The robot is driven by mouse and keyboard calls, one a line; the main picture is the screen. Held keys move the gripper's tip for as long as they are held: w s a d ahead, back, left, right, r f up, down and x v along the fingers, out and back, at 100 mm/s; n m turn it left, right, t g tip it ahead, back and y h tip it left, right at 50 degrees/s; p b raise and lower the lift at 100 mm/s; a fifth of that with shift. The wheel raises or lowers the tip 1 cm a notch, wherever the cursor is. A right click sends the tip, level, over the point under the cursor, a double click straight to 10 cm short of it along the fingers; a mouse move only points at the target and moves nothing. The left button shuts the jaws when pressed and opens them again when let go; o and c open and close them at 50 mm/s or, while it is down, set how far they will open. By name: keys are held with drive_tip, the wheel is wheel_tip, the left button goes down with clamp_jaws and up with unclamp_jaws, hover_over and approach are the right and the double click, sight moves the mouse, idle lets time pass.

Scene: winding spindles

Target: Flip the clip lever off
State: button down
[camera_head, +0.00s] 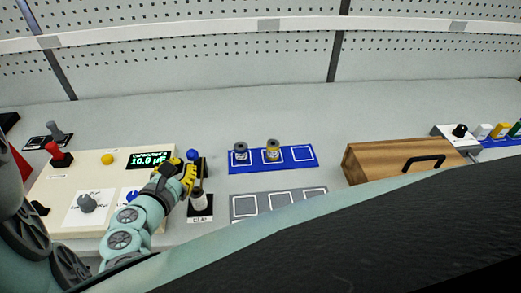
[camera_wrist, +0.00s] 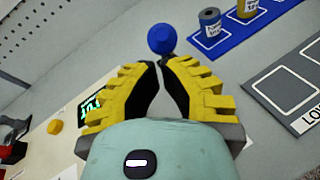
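The clip lever's blue ball knob (camera_head: 193,155) stands at the right edge of the cream control box, above the black base labelled CLIP (camera_head: 201,217). My gripper (camera_head: 188,172) is at the lever, just below the knob in the head view. In the wrist view the knob (camera_wrist: 161,39) sits just beyond my yellow fingertips (camera_wrist: 158,65). The fingers are close together with a narrow gap between the tips, and I see nothing held in it. The lever's stem is mostly hidden by the right finger. A pale cylinder (camera_head: 199,201) stands on the clip base.
The control box (camera_head: 70,185) has a display, a yellow button (camera_head: 107,159) and knobs. A blue mat (camera_head: 236,166) holds two spools. A grey mat (camera_head: 243,215) lies nearer. A wooden box (camera_head: 375,165) with a black handle stands right. Open table lies behind the mats.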

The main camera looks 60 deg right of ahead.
drive_tip(key=shift+w+r+p, duration=0.15)
drive_tip(key=shift+r+p, duration=0.15)
drive_tip(key=shift+p, duration=0.5)
